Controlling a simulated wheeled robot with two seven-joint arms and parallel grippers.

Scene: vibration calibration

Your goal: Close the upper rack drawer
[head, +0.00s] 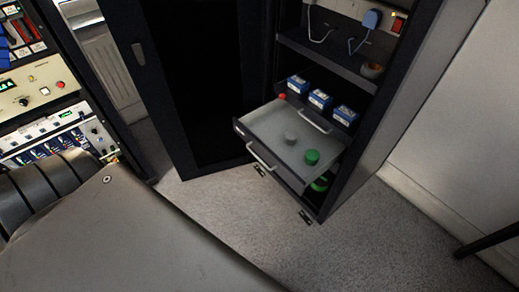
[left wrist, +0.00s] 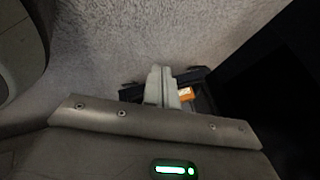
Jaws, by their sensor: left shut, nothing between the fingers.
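A dark rack cabinet (head: 362,160) stands open in the head view. A wide drawer (head: 262,128) is pulled far out of it, with a pale bar handle (head: 262,158) on its front. A red, a grey and a green piece (head: 311,157) are in this drawer. Above it, a second handle (head: 315,122) shows on a dark front below several blue-and-white boxes (head: 320,98); I cannot tell how far that front is out. Neither gripper shows in the head view.
The open cabinet door (head: 205,90) stands left of the drawer. A shelf (head: 325,60) with cables is above. An instrument rack (head: 45,100) is at far left. Carpet (head: 240,215) is clear before the drawer. A small orange thing (left wrist: 186,94) shows beside the left fingers.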

